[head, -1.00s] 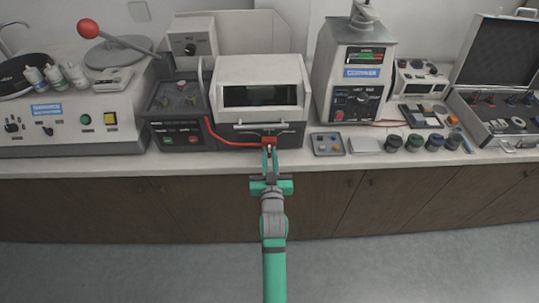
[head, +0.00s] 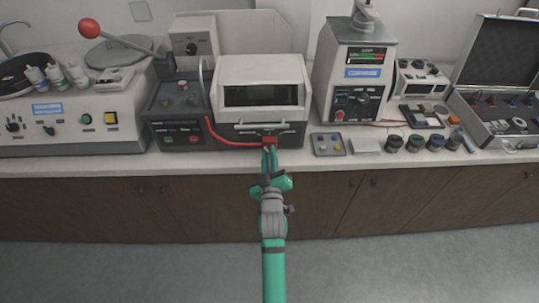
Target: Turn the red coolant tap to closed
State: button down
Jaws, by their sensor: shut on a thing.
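The red coolant tap (head: 269,141) sits low on the front of the white-hooded machine (head: 262,73), at the end of a red hose (head: 222,138). My gripper (head: 269,151) reaches up to it from below, at the counter's front edge. Its green fingers are close together, shut at the tap's front. The fingers hide the tap's lower front, so the exact angle of its handle cannot be told.
A small grey plate with knobs (head: 328,145) lies just right of the tap. Several dark jars (head: 414,143) stand farther right. A control box (head: 177,115) stands left of the hood. The counter edge (head: 100,166) runs below; the floor in front is clear.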

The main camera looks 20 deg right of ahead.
jog(key=shift+a+f+n, duration=0.1)
jog(key=shift+n, duration=1)
jog(key=c, duration=1.8)
grip_release()
jog(key=shift+o, duration=0.2)
jog(key=v, duration=1)
jog(key=shift+s, duration=0.4)
jog(key=shift+a, duration=0.1)
